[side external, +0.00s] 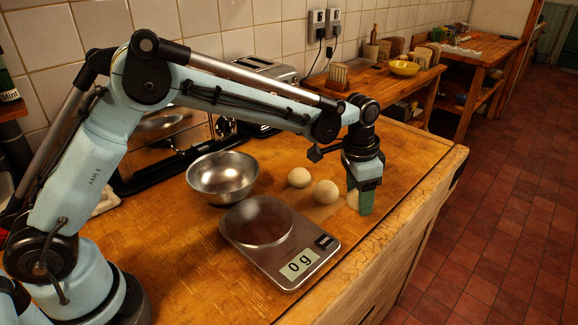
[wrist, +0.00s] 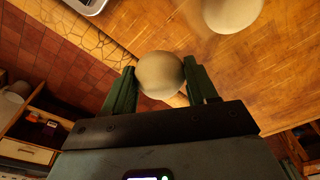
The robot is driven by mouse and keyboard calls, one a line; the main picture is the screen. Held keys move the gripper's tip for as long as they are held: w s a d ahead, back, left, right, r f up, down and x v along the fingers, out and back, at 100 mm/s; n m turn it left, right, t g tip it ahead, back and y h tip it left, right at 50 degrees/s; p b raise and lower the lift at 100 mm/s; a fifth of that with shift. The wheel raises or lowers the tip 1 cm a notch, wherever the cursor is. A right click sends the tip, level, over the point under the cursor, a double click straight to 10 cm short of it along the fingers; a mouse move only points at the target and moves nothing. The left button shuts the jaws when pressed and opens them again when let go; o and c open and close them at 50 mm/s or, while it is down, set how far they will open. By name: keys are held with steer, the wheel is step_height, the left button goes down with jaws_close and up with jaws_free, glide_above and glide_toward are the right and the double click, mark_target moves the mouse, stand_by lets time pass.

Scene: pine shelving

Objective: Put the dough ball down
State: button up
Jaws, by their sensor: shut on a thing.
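My gripper (wrist: 160,85) is shut on a dough ball (wrist: 160,72), a pale round ball between its two green fingers in the wrist view. In the side external view my gripper (side external: 366,205) points down near the right edge of the wooden worktop (side external: 400,215), and the held ball (side external: 352,199) is mostly hidden behind the fingers. I cannot tell whether the ball touches the wood. Two more dough balls sit on the worktop left of the gripper, a nearer one (side external: 326,191) and a farther one (side external: 299,177).
A kitchen scale (side external: 265,270) reading 0 g stands left of the gripper, its round plate empty. A steel bowl (side external: 222,178) stands behind it. A toaster (side external: 262,75) is by the tiled wall. Bare worktop lies right of the scale, up to the worktop's edge.

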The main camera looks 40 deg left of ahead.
steer(key=s+d+r, duration=0.6)
steer(key=s+d, duration=0.1)
steer(key=s+a+r, duration=0.3)
steer(key=s+a, duration=0.3)
steer(key=s, duration=0.2)
steer(key=s+a, duration=0.5)
steer(key=s, duration=0.2)
glide_above(260, 219)
steer(key=shift+m, duration=0.4)
steer(key=f, duration=0.7)
steer(key=shift+s+a, duration=0.1)
steer(key=shift+s, duration=0.1)
steer(key=shift+a+f, duration=0.1)
steer(key=shift+f, duration=2)
steer(key=shift+f, duration=0.1)
steer(key=o, duration=0.7)
